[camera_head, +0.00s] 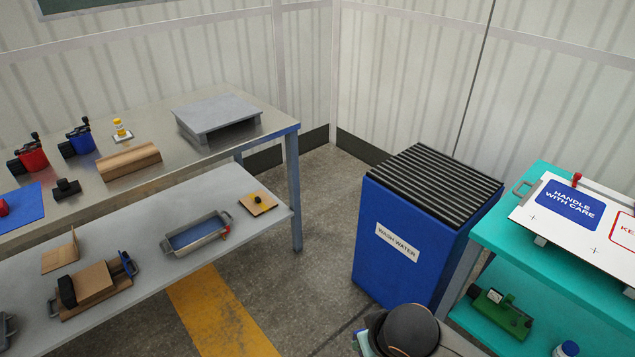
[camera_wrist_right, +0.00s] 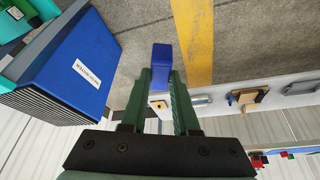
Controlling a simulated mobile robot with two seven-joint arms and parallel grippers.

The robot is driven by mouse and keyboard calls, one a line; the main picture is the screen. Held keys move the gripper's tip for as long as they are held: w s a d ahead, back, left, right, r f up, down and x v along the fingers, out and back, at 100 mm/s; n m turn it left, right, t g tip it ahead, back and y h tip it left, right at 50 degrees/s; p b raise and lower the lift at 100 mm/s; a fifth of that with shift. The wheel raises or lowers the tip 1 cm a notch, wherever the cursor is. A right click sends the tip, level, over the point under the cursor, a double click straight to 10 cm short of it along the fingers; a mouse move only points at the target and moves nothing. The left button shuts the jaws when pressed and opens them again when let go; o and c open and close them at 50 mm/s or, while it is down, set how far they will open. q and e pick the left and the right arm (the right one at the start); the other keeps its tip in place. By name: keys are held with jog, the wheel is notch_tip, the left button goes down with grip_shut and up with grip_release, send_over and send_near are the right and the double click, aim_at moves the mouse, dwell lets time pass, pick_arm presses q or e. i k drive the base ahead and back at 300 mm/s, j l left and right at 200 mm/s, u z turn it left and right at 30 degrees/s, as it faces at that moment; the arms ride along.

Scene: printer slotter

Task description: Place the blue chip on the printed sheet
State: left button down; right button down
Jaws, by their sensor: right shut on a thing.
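A white printed sheet (camera_head: 548,220) lies on the teal cart at the right of the head view. It bears a blue HANDLE WITH CARE label and a red-outlined label cut off by the picture edge. In the right wrist view, my right gripper (camera_wrist_right: 162,76) is shut on a small blue block (camera_wrist_right: 162,55), which looks like the blue chip. It is held at the fingertips, above the floor and apart from the sheet. In the head view part of my right arm shows at the bottom centre; its fingers and the chip are hidden there. My left gripper is not in view.
A blue WASH WATER bin (camera_head: 405,265) with a ribbed dark top (camera_head: 435,178) stands left of the teal cart (camera_head: 490,228). A green device (camera_head: 500,313) sits on the cart's lower shelf. A steel workbench (camera_head: 240,150) with tools stands at left. Floor between is clear.

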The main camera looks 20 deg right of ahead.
aim_at(598, 242)
jog(key=l+z, duration=0.3)
jog(key=l, duration=0.85)
jog(key=l+z, duration=0.3)
jog(key=l, duration=0.9)
